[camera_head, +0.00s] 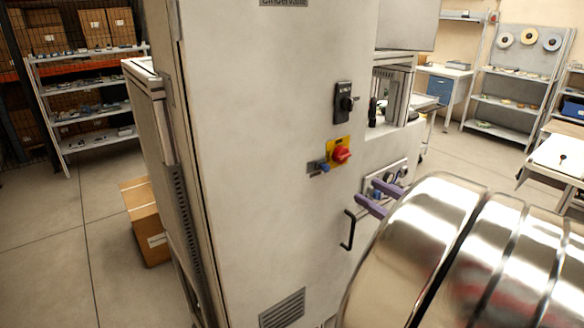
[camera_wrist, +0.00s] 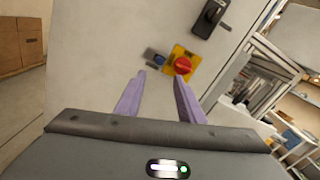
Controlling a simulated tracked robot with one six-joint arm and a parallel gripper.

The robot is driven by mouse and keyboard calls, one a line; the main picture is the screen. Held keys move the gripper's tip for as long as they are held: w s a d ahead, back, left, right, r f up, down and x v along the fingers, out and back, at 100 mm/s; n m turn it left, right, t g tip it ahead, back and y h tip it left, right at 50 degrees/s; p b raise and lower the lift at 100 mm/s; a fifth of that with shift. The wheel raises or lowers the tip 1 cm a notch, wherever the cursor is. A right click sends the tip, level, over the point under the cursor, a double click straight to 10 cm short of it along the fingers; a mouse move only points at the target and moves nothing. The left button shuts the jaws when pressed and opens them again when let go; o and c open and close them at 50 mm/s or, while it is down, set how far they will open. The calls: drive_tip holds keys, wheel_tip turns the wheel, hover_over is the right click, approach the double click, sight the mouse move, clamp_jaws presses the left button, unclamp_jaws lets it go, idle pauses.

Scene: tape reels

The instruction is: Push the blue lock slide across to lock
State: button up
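The blue lock slide (camera_head: 323,167) is a small blue piece on a dark bracket, at the lower left of a red rotary knob (camera_head: 341,154) on a yellow plate. The slide also shows in the wrist view (camera_wrist: 159,60), just left of the yellow plate. My gripper (camera_head: 377,199) has two purple fingers, set apart with nothing between them. In the head view it is to the lower right of the slide. In the wrist view the fingers (camera_wrist: 160,82) point toward the cabinet front, with the slide beyond their tips and no contact visible.
The slide and knob are on a tall grey cabinet (camera_head: 250,180). A black switch (camera_head: 345,103) sits above the knob and a black handle (camera_head: 348,230) below. A cardboard box (camera_head: 146,220) stands left.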

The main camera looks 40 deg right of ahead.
sight(328, 169)
drive_tip(key=shift+w, duration=0.15)
drive_tip(key=shift+w+a, duration=0.2)
drive_tip(key=shift+w, duration=6.6)
drive_tip(key=shift+c, duration=0.4)
clamp_jaws()
